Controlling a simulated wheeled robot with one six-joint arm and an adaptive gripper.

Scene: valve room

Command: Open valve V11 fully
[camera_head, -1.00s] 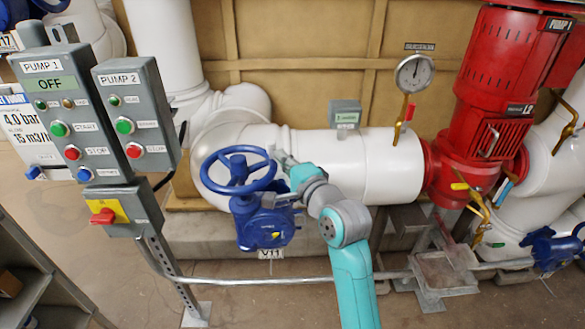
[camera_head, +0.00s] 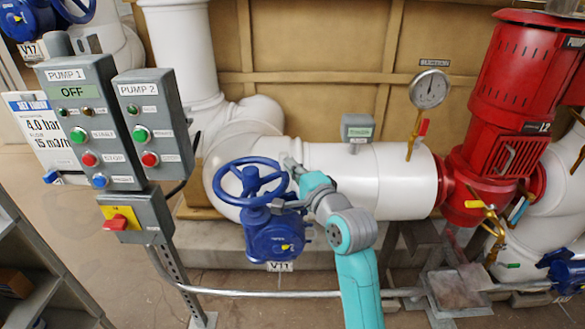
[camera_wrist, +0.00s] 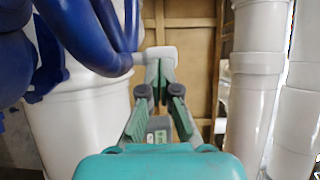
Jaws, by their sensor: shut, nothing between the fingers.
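The blue handwheel of valve V11 (camera_head: 251,181) stands in front of the white pipe, above its blue gearbox body (camera_head: 272,236). The tag V11 (camera_head: 280,267) hangs below the body. My gripper (camera_head: 288,162) is at the right side of the handwheel's rim, close to it. The blue rim (camera_wrist: 118,50) is just left of the fingertips there. I cannot tell whether they touch.
The pump control boxes (camera_head: 115,125) stand on a post at the left. A low metal rail (camera_head: 250,293) runs in front of the valve. A gauge (camera_head: 430,90) and the red pump (camera_head: 510,110) are at the right. V17 (camera_head: 30,50) shows at the upper left.

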